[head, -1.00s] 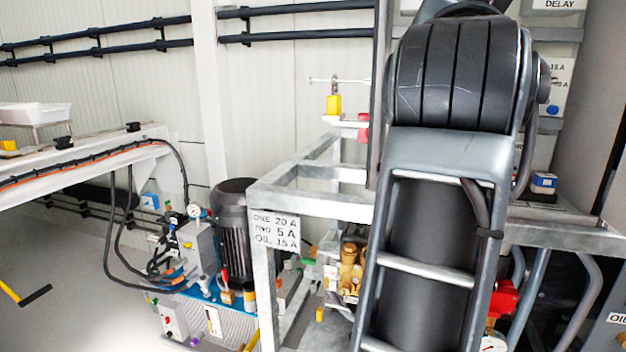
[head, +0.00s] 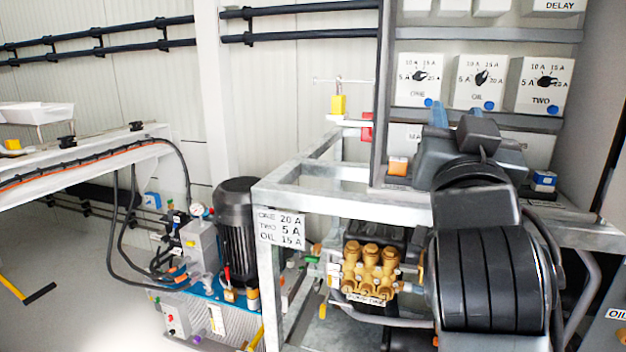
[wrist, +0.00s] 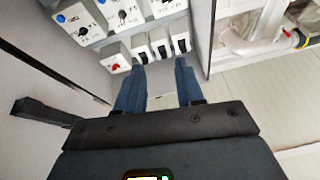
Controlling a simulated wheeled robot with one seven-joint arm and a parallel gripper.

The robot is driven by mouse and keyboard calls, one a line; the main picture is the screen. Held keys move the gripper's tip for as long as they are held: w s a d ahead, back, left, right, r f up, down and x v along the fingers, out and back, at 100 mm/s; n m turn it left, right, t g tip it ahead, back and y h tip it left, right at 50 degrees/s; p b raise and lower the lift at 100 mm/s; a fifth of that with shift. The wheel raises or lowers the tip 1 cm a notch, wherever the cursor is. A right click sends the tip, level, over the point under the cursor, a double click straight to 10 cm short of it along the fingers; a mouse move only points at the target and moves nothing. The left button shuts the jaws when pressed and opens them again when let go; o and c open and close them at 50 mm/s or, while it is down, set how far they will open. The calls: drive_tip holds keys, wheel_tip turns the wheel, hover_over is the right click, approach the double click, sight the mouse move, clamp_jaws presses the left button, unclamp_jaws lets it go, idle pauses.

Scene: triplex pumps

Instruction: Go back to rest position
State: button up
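My gripper (head: 457,114) is at the right of the head view, above my folded arm, in front of the dial boxes. In the wrist view my gripper (wrist: 159,68) shows two blue fingers spread apart with nothing between them. It is open and empty. Beyond the fingers, the wrist view shows white switch boxes (wrist: 160,42) on a grey panel. The fingers appear clear of them.
Dial boxes labelled ONE (head: 417,80), OIL (head: 480,83) and TWO (head: 543,85) hang behind the gripper. A metal frame (head: 330,205) surrounds a brass pump (head: 370,268) beside my arm. A hydraulic unit (head: 236,230) stands left. Open floor (head: 80,270) lies further left.

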drive_tip(key=s+d+f+n+g+y, duration=0.1)
drive_tip(key=s+f+n+y, duration=0.15)
drive_tip(key=s+f, duration=0.5)
drive_tip(key=s+d+f+n+g+y, duration=0.1)
drive_tip(key=s+f+n+y, duration=0.2)
drive_tip(key=f, duration=0.7)
drive_tip(key=s+d+f+n+g+y, duration=0.1)
drive_tip(key=s+d+f+n+y, duration=0.1)
drive_tip(key=s+f, duration=0.55)
drive_tip(key=s+f+m+g, duration=0.1)
drive_tip(key=s+f+g, duration=0.1)
drive_tip(key=s, duration=1)
drive_tip(key=s+f+m+g+h, duration=0.1)
drive_tip(key=s+f, duration=0.4)
drive_tip(key=s, duration=0.8)
drive_tip(key=shift+f+m+g+p, duration=0.2)
drive_tip(key=shift+m+g+p, duration=0.15)
drive_tip(key=shift+m, duration=0.2)
